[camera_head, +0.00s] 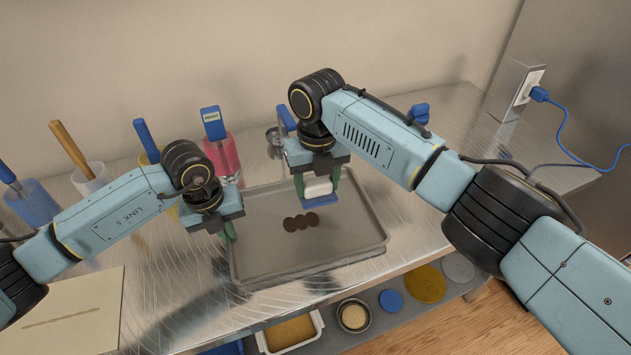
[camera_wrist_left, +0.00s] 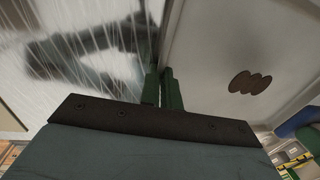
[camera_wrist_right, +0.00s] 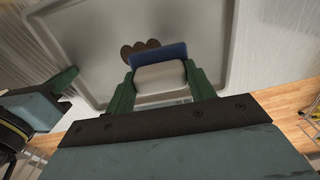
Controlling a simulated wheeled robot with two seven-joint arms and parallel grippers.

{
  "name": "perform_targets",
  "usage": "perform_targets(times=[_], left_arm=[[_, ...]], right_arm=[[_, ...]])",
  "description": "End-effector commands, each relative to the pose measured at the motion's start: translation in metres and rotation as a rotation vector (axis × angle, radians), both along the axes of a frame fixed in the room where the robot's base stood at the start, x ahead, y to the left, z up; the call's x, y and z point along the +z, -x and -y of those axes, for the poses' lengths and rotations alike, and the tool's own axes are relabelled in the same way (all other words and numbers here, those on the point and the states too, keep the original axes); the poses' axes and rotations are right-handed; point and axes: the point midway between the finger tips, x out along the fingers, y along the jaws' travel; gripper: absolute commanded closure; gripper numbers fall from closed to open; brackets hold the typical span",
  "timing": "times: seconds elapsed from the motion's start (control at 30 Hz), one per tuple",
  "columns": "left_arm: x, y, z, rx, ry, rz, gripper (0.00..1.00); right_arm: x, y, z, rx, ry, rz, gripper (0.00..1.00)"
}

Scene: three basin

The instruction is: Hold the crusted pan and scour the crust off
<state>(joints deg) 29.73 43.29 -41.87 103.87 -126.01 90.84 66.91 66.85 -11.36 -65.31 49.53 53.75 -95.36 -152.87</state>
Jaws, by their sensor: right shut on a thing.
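The crusted pan (camera_head: 268,256) is a grey rectangular tray lying on the metal counter. A dark brown crust patch (camera_head: 300,222) of overlapping rounds is on its floor, also seen in the left wrist view (camera_wrist_left: 249,83). My left gripper (camera_head: 228,232) is at the pan's left rim; in the left wrist view its green fingers (camera_wrist_left: 163,90) are close together on either side of the rim. My right gripper (camera_head: 318,180) is shut on a scrubber with a white body (camera_wrist_right: 160,77) and a blue pad (camera_wrist_right: 158,54). The pad is over the pan beside the crust; contact cannot be told.
Colored holders with handled tools, such as the pink one (camera_head: 222,155) and blue one (camera_head: 33,204), stand along the back left. A beige board (camera_head: 70,310) lies at the front left. A shelf below the front edge holds a white tray (camera_head: 290,336) and round items.

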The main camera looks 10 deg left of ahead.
Motion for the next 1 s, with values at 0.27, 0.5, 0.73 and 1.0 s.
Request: perform_targets(times=[0.27,0.5,0.73,1.0], left_arm=[[0.000,0.000,0.000,0.000,0.000,-0.001,1.00],[-0.001,0.000,0.000,0.000,0.000,-0.001,1.00],[-0.001,0.000,0.000,0.000,0.000,-0.001,1.00],[-0.001,0.000,0.000,0.000,0.000,-0.001,1.00]], right_arm=[[-0.034,0.001,0.000,-0.001,0.003,-0.003,0.72],[-0.053,0.008,-0.014,0.004,0.000,-0.001,0.72],[-0.053,0.018,-0.034,0.001,0.000,-0.001,0.72],[-0.053,0.021,-0.041,0.000,0.001,0.000,0.72]])
